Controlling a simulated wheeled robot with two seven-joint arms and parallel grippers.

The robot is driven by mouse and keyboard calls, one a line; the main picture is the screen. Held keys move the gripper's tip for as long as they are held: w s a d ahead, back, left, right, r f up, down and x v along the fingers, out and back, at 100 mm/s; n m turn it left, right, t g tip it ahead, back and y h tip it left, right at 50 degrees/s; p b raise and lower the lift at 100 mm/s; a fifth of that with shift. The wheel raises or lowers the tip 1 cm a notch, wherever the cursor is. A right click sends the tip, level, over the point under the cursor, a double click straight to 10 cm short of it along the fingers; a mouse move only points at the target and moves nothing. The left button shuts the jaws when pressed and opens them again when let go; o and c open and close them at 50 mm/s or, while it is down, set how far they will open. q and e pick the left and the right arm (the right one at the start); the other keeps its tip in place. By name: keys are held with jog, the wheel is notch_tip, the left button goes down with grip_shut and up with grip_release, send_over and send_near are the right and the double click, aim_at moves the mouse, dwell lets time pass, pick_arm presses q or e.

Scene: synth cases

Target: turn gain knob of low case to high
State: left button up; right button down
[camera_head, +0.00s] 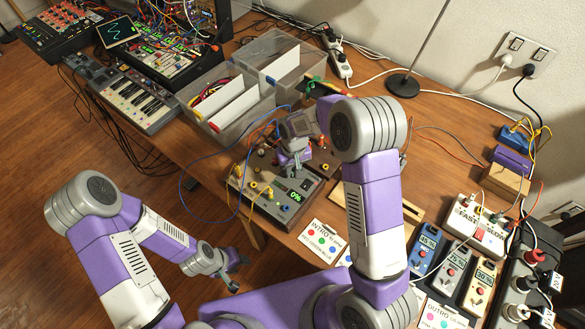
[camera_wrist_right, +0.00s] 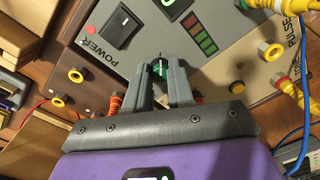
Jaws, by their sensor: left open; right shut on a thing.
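The low case (camera_head: 283,212) is a grey panel box on the table, with a green display reading 0% and yellow sockets. Its panel (camera_wrist_right: 222,72) fills much of the right wrist view, with a POWER switch and a lit bar of lights. My right gripper (camera_head: 292,163) is over the case. In the wrist view its fingers (camera_wrist_right: 159,82) are shut on a small black-and-green knob (camera_wrist_right: 158,66); I cannot read a label for it. My left gripper (camera_head: 237,274) is open and empty, in front of the table edge, apart from the case.
Blue and yellow cables run from the low case. A clear divided bin (camera_head: 236,122) stands behind it. Printed cards (camera_head: 322,241) lie to its right. Small meter boxes (camera_head: 451,270) and a white box (camera_head: 472,228) stand further right. A keyboard (camera_head: 139,104) is at left.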

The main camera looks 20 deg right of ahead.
aim_at(293, 171)
jog(key=c, duration=1)
grip_release()
jog(key=shift+r, duration=0.15)
notch_tip(293, 171, up, 7)
jog(key=shift+d+r+p, duration=0.15)
jog(key=shift+r+p, duration=0.05)
jog(key=shift+p, duration=0.6)
